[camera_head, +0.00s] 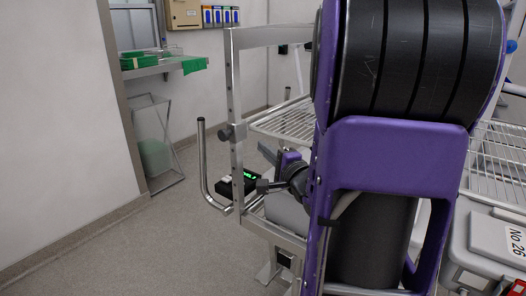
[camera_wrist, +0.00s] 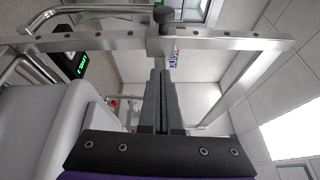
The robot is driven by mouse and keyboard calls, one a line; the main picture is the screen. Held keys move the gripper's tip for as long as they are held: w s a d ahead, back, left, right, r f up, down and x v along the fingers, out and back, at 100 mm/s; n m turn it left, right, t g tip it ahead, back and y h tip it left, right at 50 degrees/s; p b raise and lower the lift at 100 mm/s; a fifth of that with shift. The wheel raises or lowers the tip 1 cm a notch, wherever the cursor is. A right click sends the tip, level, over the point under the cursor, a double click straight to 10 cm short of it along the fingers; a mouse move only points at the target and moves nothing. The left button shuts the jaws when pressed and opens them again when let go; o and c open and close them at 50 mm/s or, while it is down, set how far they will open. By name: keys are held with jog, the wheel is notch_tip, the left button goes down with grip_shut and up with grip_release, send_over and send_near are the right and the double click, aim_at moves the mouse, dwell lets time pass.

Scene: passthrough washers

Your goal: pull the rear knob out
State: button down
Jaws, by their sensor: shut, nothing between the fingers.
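The rear knob (camera_wrist: 163,16) is dark and sits on the metal post (camera_wrist: 110,42) at the top of the wrist view. In the head view, a dark knob (camera_head: 226,133) sticks out to the left from the upright post (camera_head: 236,90). My gripper (camera_wrist: 161,72) shows its two dark fingers side by side, shut and empty. The fingertips lie just below the post and knob in the wrist picture, apart from the knob as far as I can tell.
A black box with green lights (camera_head: 249,176) sits beside the post. A wire shelf (camera_head: 290,122) and a bent metal rail (camera_head: 203,165) belong to the frame. A pale housing (camera_wrist: 40,125) is close on the left in the wrist view. The floor at left is clear.

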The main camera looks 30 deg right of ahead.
aim_at(232, 133)
jog(key=w, duration=0.2)
jog(key=w+a, duration=0.1)
jog(key=w, duration=0.2)
jog(key=w+a, duration=0.1)
jog(key=w, duration=0.1)
jog(key=shift+w+a+r, duration=0.25)
jog(key=shift+w, duration=0.05)
jog(key=shift+w+a, duration=0.2)
jog(key=shift+a, duration=0.2)
